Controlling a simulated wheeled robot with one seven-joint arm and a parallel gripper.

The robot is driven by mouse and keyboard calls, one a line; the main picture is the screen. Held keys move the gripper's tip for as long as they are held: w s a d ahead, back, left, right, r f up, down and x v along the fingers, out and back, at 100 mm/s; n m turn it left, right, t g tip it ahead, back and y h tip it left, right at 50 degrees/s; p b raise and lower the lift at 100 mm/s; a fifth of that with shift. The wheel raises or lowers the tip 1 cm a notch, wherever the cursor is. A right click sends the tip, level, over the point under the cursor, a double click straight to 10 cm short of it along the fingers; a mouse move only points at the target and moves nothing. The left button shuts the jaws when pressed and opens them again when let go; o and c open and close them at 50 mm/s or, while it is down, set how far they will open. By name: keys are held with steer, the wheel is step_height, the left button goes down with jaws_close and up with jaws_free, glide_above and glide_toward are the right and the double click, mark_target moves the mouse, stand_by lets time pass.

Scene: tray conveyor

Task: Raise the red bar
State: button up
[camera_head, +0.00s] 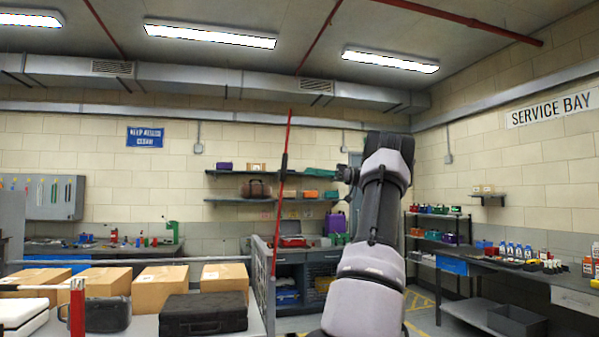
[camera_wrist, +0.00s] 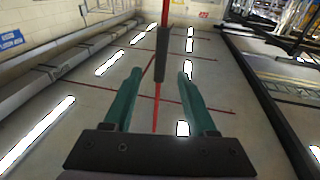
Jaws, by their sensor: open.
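The red bar (camera_head: 279,215) is long and thin and stands nearly upright, leaning slightly, beside the mesh panel at the conveyor's right end. It has a black grip section (camera_head: 284,163) high up. My gripper (camera_head: 308,171) is at about the grip's height, just right of it, with its teal fingers pointing left. In the wrist view, my gripper (camera_wrist: 160,72) is open, and the bar's black grip (camera_wrist: 162,55) shows between and beyond the fingertips. No contact shows. The bar's foot is partly hidden by the panel.
A grey mesh panel (camera_head: 262,270) edges the conveyor, which carries cardboard boxes (camera_head: 160,287) and a black case (camera_head: 205,314). A red post (camera_head: 77,308) stands front left. Shelves (camera_head: 240,200) and a workbench (camera_head: 310,252) are behind the bar. Open floor shows right of my arm.

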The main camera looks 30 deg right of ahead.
steer(key=v, duration=0.3)
steer(key=shift+s+d, duration=0.1)
steer(key=shift+d, duration=0.15)
stand_by(0.4)
